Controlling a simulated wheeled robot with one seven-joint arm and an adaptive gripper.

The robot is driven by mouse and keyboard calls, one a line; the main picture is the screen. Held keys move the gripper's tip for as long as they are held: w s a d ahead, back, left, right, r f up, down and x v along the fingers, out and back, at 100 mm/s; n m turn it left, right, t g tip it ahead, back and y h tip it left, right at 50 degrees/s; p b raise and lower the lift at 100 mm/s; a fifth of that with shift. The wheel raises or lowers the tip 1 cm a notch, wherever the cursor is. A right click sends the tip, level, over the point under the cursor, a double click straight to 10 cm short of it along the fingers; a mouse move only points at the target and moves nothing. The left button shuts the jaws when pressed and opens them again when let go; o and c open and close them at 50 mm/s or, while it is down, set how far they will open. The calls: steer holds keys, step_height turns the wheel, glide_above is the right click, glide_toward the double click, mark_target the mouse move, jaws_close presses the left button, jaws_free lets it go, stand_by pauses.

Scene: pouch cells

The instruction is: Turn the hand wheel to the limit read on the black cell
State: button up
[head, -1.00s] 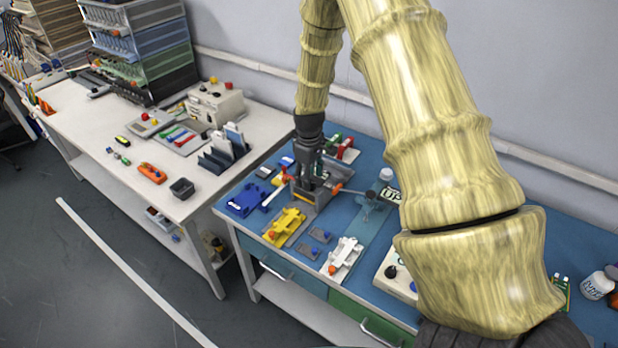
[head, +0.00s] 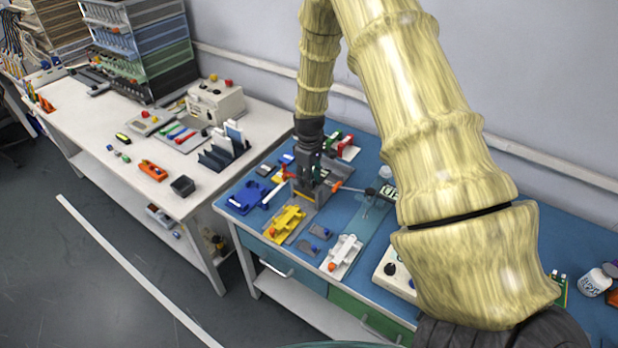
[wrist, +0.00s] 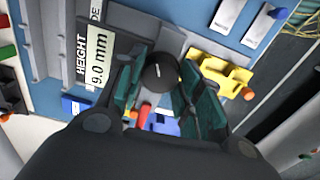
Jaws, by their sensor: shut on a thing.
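My gripper (head: 307,186) is down at the grey gauge (head: 323,196) on the blue mat. In the wrist view its teal fingers (wrist: 159,85) stand on either side of a dark round hand wheel (wrist: 161,70) with a short white mark, and are shut on it. Left of the wheel, a display (wrist: 97,62) beside the word HEIGHT reads 9.0 mm. In the head view the gripper hides the wheel.
A yellow fixture (head: 286,223), a blue fixture (head: 247,197) and a white fixture (head: 344,257) stand close around the gauge. An orange-tipped lever (head: 338,186) sticks out at its right. A white side table (head: 110,128) with a black bin (head: 183,186) is at left.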

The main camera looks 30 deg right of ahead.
steer(key=m+b, duration=0.1)
steer(key=m, duration=0.4)
steer(key=shift+w+m+b, duration=0.1)
steer(key=shift+m+b, duration=0.2)
steer(key=shift+m, duration=0.1)
steer(key=m, duration=0.5)
steer(key=shift+d+r+m+b, duration=0.1)
steer(key=shift+m+b, duration=0.2)
steer(key=shift+m, duration=0.1)
stand_by(0.4)
steer(key=o, duration=1)
steer(key=shift+o, duration=0.2)
step_height(320, 180, up, 12)
stand_by(0.3)
